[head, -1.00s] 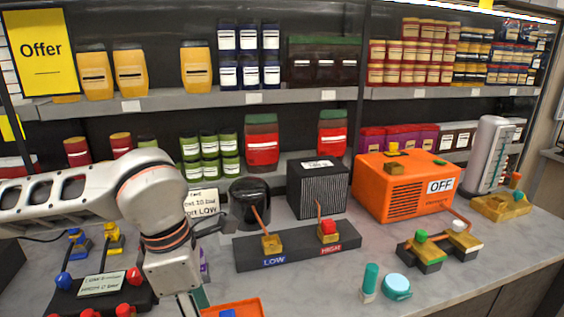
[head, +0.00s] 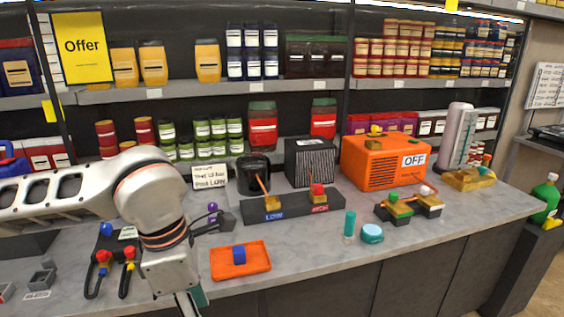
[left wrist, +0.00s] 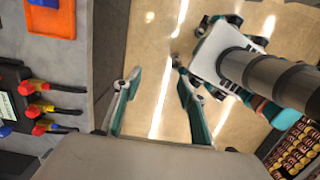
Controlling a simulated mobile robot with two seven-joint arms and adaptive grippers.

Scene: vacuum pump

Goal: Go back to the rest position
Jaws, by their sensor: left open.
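My left arm comes in from the left in the head view, and its gripper (head: 192,300) hangs down at the bottom edge, partly cut off. In the left wrist view my left gripper (left wrist: 155,68) has its two teal-padded fingers apart with nothing between them, and the floor shows below. It is in front of the grey counter (head: 300,262), clear of the things on it. My right gripper is in neither view.
An orange tray (head: 257,270) with a blue piece (head: 239,255) lies near the counter's front edge. The orange pump (head: 375,162), marked OFF, and the LOW/HIGH block (head: 290,208) stand behind. Open floor lies before the counter.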

